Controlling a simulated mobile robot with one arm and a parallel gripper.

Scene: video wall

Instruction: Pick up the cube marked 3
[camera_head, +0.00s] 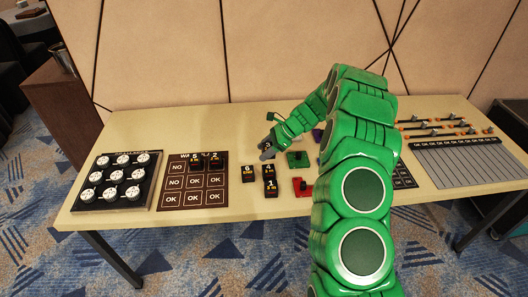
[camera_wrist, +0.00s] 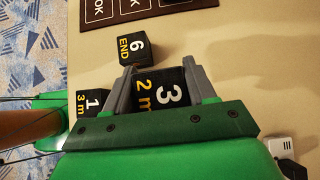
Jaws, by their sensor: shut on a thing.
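The black cube marked 3 (camera_wrist: 168,92), with "2 m" in yellow, sits between the two grey fingers of my gripper (camera_wrist: 163,88) in the wrist view. The fingers are shut on its sides. It looks larger than the cubes around it and appears to be held above them. In the head view my gripper (camera_head: 267,152) is over the table behind the loose cubes, and the cube marked 3 (camera_head: 268,145) shows small at its tip.
Cubes marked 6 (camera_head: 249,173), 4 (camera_head: 268,170) and 1 (camera_head: 270,188) stand on the table (camera_head: 235,205). Cubes 5 (camera_head: 196,162) and 2 (camera_head: 215,161) stand on the brown OK/NO board (camera_head: 169,199). A knob panel (camera_head: 148,187) is at left; a slider panel (camera_head: 470,160) at right.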

